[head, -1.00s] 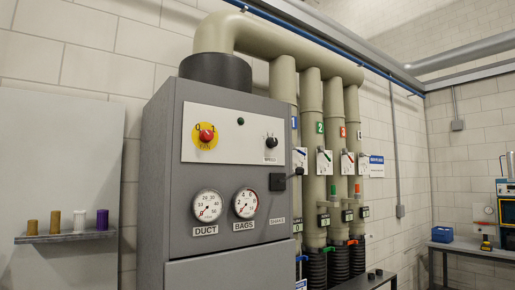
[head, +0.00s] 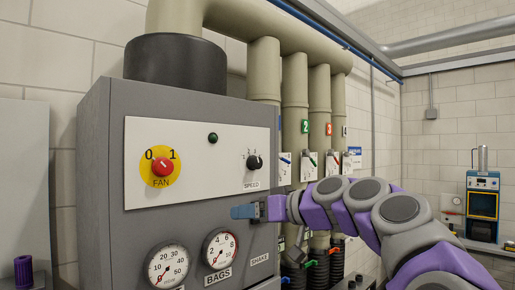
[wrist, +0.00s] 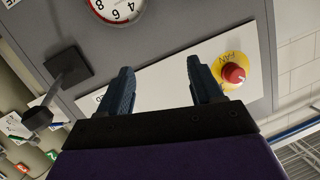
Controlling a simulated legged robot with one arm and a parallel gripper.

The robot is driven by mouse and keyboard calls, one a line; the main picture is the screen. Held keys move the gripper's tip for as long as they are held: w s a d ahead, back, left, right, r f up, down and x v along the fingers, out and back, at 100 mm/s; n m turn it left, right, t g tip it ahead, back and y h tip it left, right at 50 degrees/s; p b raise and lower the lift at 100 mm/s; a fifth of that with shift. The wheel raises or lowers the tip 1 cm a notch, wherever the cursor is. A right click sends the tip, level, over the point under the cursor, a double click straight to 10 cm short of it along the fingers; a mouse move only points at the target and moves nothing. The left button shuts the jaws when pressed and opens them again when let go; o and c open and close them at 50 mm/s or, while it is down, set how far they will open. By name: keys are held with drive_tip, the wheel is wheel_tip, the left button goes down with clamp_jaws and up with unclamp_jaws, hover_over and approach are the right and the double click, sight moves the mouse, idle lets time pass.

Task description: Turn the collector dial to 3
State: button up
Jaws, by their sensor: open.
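The collector's black speed dial (head: 254,162) is on the right of the white panel (head: 195,185), above the SPEED label. Its numbers are small, and I cannot tell where it points. My gripper (head: 244,212) is open and empty, low in front of the cabinet, below the dial. In the wrist view, my gripper (wrist: 158,72) has its two blue fingers spread with the white panel (wrist: 160,78) behind them. The dial does not show there.
The red fan knob (head: 162,163) on its yellow plate is left of the dial. Gauges (head: 220,249) sit below the panel. A black block (wrist: 68,65) with a handle (wrist: 37,118) sticks out at the cabinet's edge. Pipes (head: 295,120) stand to the right.

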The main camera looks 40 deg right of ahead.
drive_tip(key=s+d+r+m+t+h+p, duration=0.1)
drive_tip(key=s+d+r+t+h, duration=0.15)
drive_tip(key=d+r, duration=0.35)
drive_tip(key=s+d+r+t+h+p, duration=0.1)
drive_tip(key=s+d+r, duration=0.2)
drive_tip(key=d, duration=0.6)
drive_tip(key=p, duration=0.1)
approach(256, 165)
drive_tip(key=shift+y, duration=0.25)
drive_tip(key=w, duration=0.2)
drive_tip(key=w+d+p, duration=0.1)
drive_tip(key=w, duration=0.2)
drive_tip(key=w+d+p, duration=0.1)
drive_tip(key=w, duration=0.1)
drive_tip(key=shift+w+r, duration=0.25)
drive_tip(key=shift+a+r, duration=0.15)
drive_tip(key=shift+a, duration=0.1)
drive_tip(key=shift+w+a+f, duration=0.2)
drive_tip(key=shift+w+a, duration=0.65)
drive_tip(key=shift+w, duration=0.25)
drive_tip(key=shift+s+d+r, duration=0.15)
drive_tip(key=shift+s+d, duration=0.05)
drive_tip(key=shift+s, duration=0.15)
drive_tip(key=shift+s+d, duration=0.15)
drive_tip(key=shift+c, duration=0.7)
drive_tip(key=shift+d, duration=0.4)
drive_tip(key=c, duration=0.3)
drive_tip(key=shift+a, duration=0.3)
drive_tip(key=c, duration=0.6)
